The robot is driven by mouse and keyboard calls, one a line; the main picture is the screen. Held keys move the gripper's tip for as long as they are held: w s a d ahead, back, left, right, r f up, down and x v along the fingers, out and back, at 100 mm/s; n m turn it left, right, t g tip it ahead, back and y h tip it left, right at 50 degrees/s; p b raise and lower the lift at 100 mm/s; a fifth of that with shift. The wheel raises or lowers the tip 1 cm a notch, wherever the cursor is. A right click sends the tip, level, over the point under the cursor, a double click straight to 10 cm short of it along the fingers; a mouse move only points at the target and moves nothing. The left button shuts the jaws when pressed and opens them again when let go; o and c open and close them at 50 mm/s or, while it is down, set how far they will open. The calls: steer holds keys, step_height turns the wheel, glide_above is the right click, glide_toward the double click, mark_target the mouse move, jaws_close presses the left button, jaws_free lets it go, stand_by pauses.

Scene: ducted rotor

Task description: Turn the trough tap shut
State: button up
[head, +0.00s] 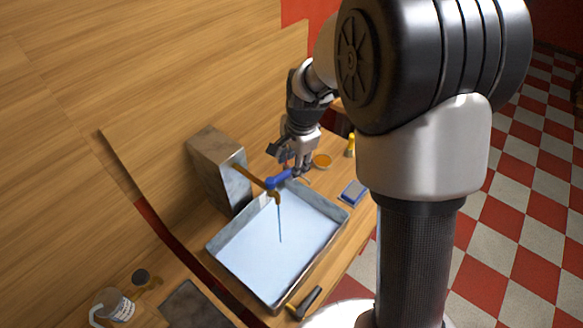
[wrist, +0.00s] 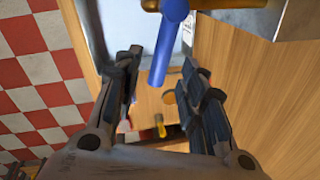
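The brass tap (head: 258,180) sticks out of a grey metal block over the trough (head: 225,262). A thin stream of water (head: 280,225) falls from its spout into the pale blue water. The tap's blue lever (head: 279,180) points toward my gripper (head: 298,168). In the wrist view, the blue lever (wrist: 166,50) reaches into the gap between the fingers of my gripper (wrist: 162,75). The fingers are open, one on each side, with visible space beside the lever. Whether either finger touches it I cannot tell.
The grey block (head: 222,170) stands behind the trough against a wooden wall. A black-handled tool (head: 304,303) lies by the trough's front corner.

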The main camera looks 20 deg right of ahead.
mark_target(286, 175)
steer(key=shift+w+a+f, duration=0.1)
steer(key=shift+w+f, duration=0.05)
steer(key=shift+f, duration=0.55)
steer(key=shift+w+f, duration=0.15)
steer(key=shift+f, duration=0.55)
steer(key=shift+c, duration=0.2)
jaws_close()
